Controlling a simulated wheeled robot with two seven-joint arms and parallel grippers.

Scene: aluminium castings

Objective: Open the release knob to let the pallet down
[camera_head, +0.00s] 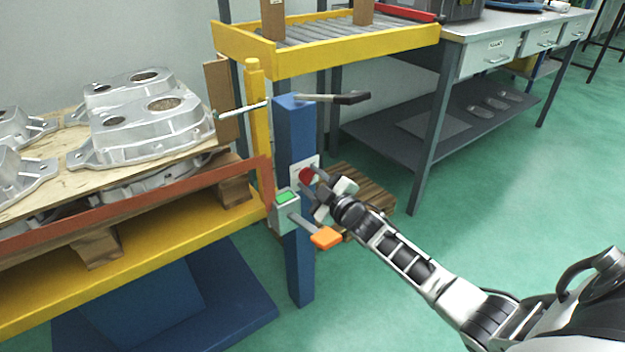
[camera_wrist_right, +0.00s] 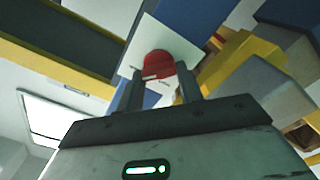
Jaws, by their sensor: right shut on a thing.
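The red release knob (camera_head: 306,175) sits on a pale plate (camera_head: 297,168) on the blue post (camera_head: 297,128). In the right wrist view the knob (camera_wrist_right: 158,65) lies between the two fingers, in front of its white plate (camera_wrist_right: 185,42). My right gripper (camera_head: 317,181) is at the post and shut on the knob; its fingers partly hide it in the head view. The pallet (camera_head: 55,190) carries several aluminium castings (camera_head: 150,125) on the yellow lift platform (camera_head: 150,245) at the left. My left gripper is not in view.
A grey box with a green display (camera_head: 286,197) and an orange-ended lever (camera_head: 326,237) are just below the knob. A black-handled lever (camera_head: 345,98) sticks out above. A workbench (camera_head: 520,35) stands at the right; green floor (camera_head: 490,190) is open in front.

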